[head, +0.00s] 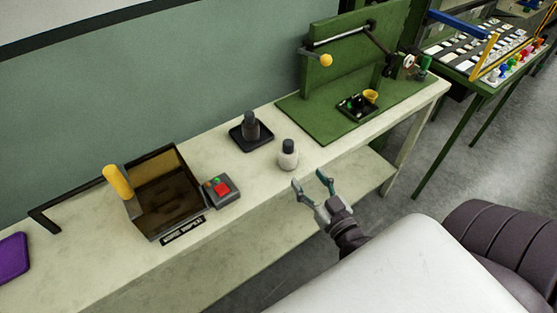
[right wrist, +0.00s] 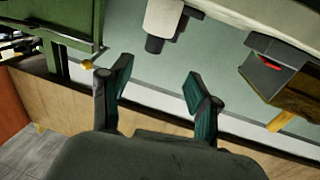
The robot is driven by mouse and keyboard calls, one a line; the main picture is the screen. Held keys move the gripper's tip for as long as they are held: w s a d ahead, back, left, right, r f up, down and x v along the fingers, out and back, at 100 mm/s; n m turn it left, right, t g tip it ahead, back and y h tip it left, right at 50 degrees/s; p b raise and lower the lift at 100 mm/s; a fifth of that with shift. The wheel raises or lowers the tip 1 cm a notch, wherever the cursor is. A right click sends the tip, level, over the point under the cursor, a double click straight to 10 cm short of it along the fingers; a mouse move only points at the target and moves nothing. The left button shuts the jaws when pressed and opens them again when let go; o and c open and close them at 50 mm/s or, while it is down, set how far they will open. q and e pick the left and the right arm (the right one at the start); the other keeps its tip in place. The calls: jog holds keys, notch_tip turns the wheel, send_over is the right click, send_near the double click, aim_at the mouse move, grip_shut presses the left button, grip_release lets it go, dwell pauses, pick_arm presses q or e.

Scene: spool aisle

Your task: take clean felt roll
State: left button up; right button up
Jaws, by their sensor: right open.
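A white roll with a dark top (head: 288,157), which looks like the clean felt roll, stands upright on the pale bench (head: 225,165). It also shows in the right wrist view (right wrist: 163,17), beyond my fingertips. A dark roll (head: 251,125) stands on a black square tray (head: 240,141) just behind it to the left. My right gripper (head: 309,179) is open and empty near the bench's front edge, just in front of the white roll and apart from it. Its two fingers also show in the right wrist view (right wrist: 157,74). My left gripper is not in view.
A dark open bin (head: 152,228) with a yellow handle (head: 118,182) and a grey box with a red button (head: 222,190) stand left. A green machine (head: 345,48) with a small black tray (head: 356,109) is at right. A purple item (head: 12,257) lies far left.

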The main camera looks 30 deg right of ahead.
aim_at(291, 151)
jog(key=w, duration=0.4)
jog(key=w+d+p, duration=0.1)
jog(key=w, duration=0.1)
jog(key=shift+w, duration=0.35)
jog(key=shift+w+a+f, duration=0.1)
jog(key=shift+w, duration=0.7)
jog(key=w, duration=0.1)
jog(key=w+d+p, duration=0.1)
jog(key=w, duration=0.1)
jog(key=shift+w+d+f, duration=0.1)
jog(key=shift+w, duration=0.2)
jog(key=shift+w+f, duration=0.1)
jog(key=shift+w, duration=0.3)
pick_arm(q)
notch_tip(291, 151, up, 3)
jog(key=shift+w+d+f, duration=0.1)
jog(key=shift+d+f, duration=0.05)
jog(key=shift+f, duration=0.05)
pick_arm(e)
jog(key=shift+s, duration=0.1)
grip_shut()
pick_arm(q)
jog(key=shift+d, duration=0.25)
